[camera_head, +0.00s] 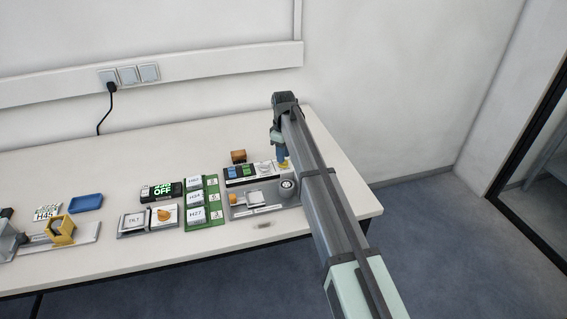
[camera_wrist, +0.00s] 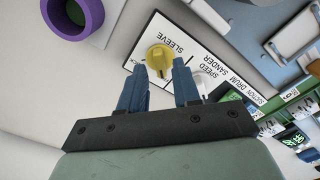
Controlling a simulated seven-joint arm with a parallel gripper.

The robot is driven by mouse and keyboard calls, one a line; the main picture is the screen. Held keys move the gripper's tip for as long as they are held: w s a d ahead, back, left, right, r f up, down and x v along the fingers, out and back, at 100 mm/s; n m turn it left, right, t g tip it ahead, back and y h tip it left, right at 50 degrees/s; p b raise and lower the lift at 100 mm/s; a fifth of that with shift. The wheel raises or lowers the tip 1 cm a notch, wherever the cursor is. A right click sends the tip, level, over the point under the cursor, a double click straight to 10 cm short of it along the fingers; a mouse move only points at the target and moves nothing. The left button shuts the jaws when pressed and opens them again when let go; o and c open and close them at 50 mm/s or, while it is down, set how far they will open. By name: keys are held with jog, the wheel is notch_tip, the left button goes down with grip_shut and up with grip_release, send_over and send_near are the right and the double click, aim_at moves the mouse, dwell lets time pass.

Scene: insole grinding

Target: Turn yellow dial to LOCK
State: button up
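The yellow dial (camera_wrist: 158,58) sits on a white label panel beside the printed word SLEEVE in the wrist view. My gripper (camera_wrist: 160,70) is open, with two blue fingers spread apart and their tips at the near edge of the dial, one to each side. I cannot tell whether they touch it. No LOCK marking is readable, and the dial's setting is unclear. In the head view my gripper (camera_head: 281,160) points down over the right end of the control panel (camera_head: 238,173), and the yellow dial (camera_head: 284,164) is mostly hidden by it.
A white knob (camera_wrist: 202,80) is next to the right finger, by the words SPEED and SANDER. A purple ring (camera_wrist: 73,16) is at upper left in the wrist view. In the head view, a green board (camera_head: 202,202) with labelled blocks and a grey sander unit (camera_head: 262,200) stand close by.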

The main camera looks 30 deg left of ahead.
jog(key=shift+f, duration=1.1)
jog(key=shift+r, duration=0.1)
dwell(0.4)
grip_shut()
jog(key=m, duration=0.4)
jog(key=shift+m, duration=0.4)
jog(key=m, duration=0.3)
jog(key=shift+m, duration=0.4)
jog(key=m, duration=0.3)
jog(key=shift+m, duration=0.4)
